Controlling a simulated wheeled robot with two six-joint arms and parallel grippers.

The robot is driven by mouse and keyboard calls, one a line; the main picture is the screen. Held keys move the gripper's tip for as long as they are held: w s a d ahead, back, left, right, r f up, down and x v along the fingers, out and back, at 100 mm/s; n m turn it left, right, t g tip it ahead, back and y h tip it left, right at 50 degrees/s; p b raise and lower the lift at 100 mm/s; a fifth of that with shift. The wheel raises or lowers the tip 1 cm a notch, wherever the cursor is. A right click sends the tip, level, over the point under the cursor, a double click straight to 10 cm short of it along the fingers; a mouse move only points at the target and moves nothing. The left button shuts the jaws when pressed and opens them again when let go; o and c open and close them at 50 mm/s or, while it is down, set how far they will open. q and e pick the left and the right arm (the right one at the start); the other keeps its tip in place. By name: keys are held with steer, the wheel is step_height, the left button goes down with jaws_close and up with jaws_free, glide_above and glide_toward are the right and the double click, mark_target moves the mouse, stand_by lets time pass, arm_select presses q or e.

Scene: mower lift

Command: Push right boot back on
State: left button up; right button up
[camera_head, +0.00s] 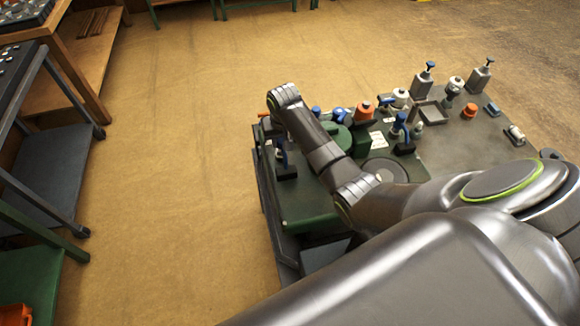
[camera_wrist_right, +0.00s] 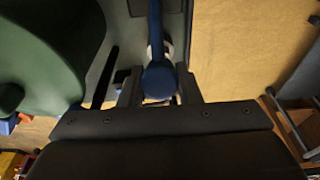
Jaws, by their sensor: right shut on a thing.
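My right arm reaches across the green machine (camera_head: 305,200) on the dark bench, and its wrist ends over the left edge. My right gripper (camera_wrist_right: 159,92) has its two dark fingers closed on either side of a blue, round-ended part (camera_wrist_right: 158,78). That part runs up from between the fingers in the right wrist view. In the head view the fingertips are largely hidden by the wrist. A blue upright piece with a black block (camera_head: 286,171) stands just below the wrist there. I cannot tell for certain which part is the right boot. My left gripper is not in view.
The dark bench top (camera_head: 455,150) holds several clamps and fittings at the right. An orange knob (camera_head: 468,110) and a small tray (camera_head: 432,114) stand there. Shelves and a dark cart (camera_head: 45,185) are at the left. The tan floor (camera_head: 180,170) between is clear.

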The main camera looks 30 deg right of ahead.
steer(key=shift+w+d+f+b, duration=0.15)
steer(key=shift+w+f+b, duration=0.1)
steer(key=shift+w+b, duration=0.15)
steer(key=shift+w+d+f+b, duration=0.1)
steer(key=shift+w+f+b, duration=0.15)
steer(key=shift+w, duration=0.25)
steer(key=shift+w+d+f+b, duration=0.2)
steer(key=shift+w+f+b, duration=0.5)
steer(key=shift+f+b, duration=0.45)
steer(key=shift+r, duration=0.2)
steer(key=o, duration=0.7)
steer(key=shift+f, duration=0.15)
step_height(320, 180, up, 7)
steer(key=p, duration=0.8)
